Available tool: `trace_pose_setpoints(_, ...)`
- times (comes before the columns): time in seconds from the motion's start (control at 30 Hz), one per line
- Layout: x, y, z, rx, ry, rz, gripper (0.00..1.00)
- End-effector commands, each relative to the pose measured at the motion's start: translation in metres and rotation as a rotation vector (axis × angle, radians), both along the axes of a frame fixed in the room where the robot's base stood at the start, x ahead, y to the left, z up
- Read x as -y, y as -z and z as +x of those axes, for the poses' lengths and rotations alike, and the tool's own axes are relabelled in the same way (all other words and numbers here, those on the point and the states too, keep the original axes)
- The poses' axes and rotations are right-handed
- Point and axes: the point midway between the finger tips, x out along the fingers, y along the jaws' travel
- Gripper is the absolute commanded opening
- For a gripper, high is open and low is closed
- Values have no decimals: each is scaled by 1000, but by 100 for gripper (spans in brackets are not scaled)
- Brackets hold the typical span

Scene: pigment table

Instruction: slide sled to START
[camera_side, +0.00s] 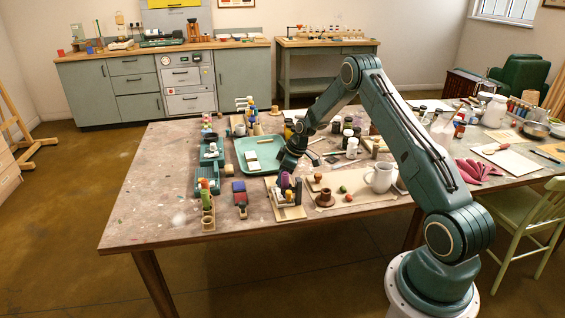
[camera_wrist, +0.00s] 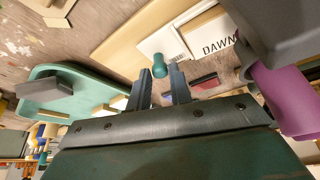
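My gripper (camera_side: 286,165) is low over the table, between the teal tray and a small stand with a purple cylinder. In the wrist view its two fingers (camera_wrist: 160,86) are apart with nothing held between them. A teal knob (camera_wrist: 160,66) on a pale flat piece (camera_wrist: 172,42) shows just beyond the fingertips. A white plate lettered DAWN (camera_wrist: 215,46) lies beside it. I cannot tell for sure which piece is the sled. No START marking is legible in either view.
The teal tray (camera_side: 240,149) holds pale blocks. The purple cylinder (camera_side: 285,180) stands close to my gripper and also shows in the wrist view (camera_wrist: 283,98). A blue and red piece (camera_side: 240,195), a white mug (camera_side: 381,178) and jars are around.

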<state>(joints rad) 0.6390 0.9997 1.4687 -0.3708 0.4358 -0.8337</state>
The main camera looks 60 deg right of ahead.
Motion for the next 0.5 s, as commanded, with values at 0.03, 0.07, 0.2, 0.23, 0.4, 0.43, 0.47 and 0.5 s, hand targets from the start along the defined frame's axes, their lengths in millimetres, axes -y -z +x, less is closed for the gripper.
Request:
trace_pose_setpoints(0.03,0,0,0,0,0,-1,31)
trace_pose_setpoints(0.07,0,0,0,0,0,-1,37)
trace_pose_setpoints(0.2,0,0,0,0,0,0,39)
trace_pose_setpoints(0.23,0,0,0,0,0,0,39)
trace_pose_setpoints(0.4,0,-1,0,0,0,0,39)
trace_pose_setpoints(0.43,0,-1,0,0,0,0,39)
trace_pose_setpoints(0.47,1,-2,0,0,0,0,39)
trace_pose_setpoints(0.5,1,-3,-1,0,0,0,39)
